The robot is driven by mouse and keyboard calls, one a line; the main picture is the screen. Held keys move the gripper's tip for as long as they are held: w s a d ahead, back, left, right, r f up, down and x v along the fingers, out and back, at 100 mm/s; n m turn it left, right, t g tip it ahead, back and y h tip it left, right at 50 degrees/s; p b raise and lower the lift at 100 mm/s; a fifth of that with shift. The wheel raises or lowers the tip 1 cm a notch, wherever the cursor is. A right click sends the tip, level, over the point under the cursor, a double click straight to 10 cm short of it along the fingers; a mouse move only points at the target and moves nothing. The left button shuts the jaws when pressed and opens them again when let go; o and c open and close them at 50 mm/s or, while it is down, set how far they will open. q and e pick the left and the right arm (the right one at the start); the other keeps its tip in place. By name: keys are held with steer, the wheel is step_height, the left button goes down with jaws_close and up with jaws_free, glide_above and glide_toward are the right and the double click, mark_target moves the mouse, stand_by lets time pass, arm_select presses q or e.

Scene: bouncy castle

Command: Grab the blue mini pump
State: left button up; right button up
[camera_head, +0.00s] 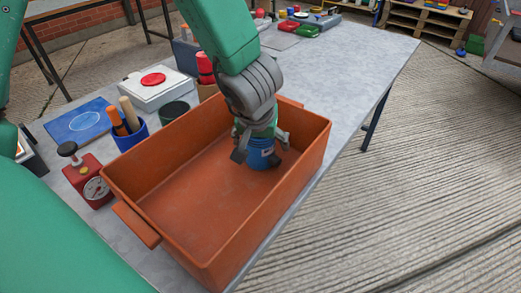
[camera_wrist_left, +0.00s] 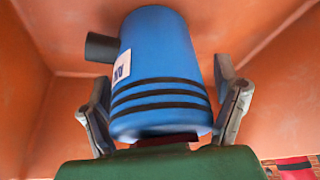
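The blue mini pump (camera_head: 264,155) is a blue cylinder inside the orange crate (camera_head: 190,248), towards its far right part. In the left wrist view the pump (camera_wrist_left: 162,60) has black bands, a white label and a dark stub on its left side. My left gripper (camera_head: 258,157) reaches down into the crate over the pump. In the left wrist view its fingers (camera_wrist_left: 161,85) stand spread on either side of the pump, with narrow gaps near the tips. The pump's base is partly hidden. My right gripper is not in view.
The crate's walls surround the gripper closely. Left of the crate stand a red gauge device (camera_head: 90,181), a blue cup with handles (camera_head: 130,133), a dark green cup (camera_head: 174,111) and a white box with a red disc (camera_head: 155,88).

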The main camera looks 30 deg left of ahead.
arm_select(q)
steer(key=shift+s+r, duration=0.1)
steer(key=shift+c, duration=1.3)
steer(key=shift+s+d, duration=0.1)
steer(key=shift+d, duration=0.05)
steer(key=c, duration=1.3)
steer(key=shift+o, duration=0.2)
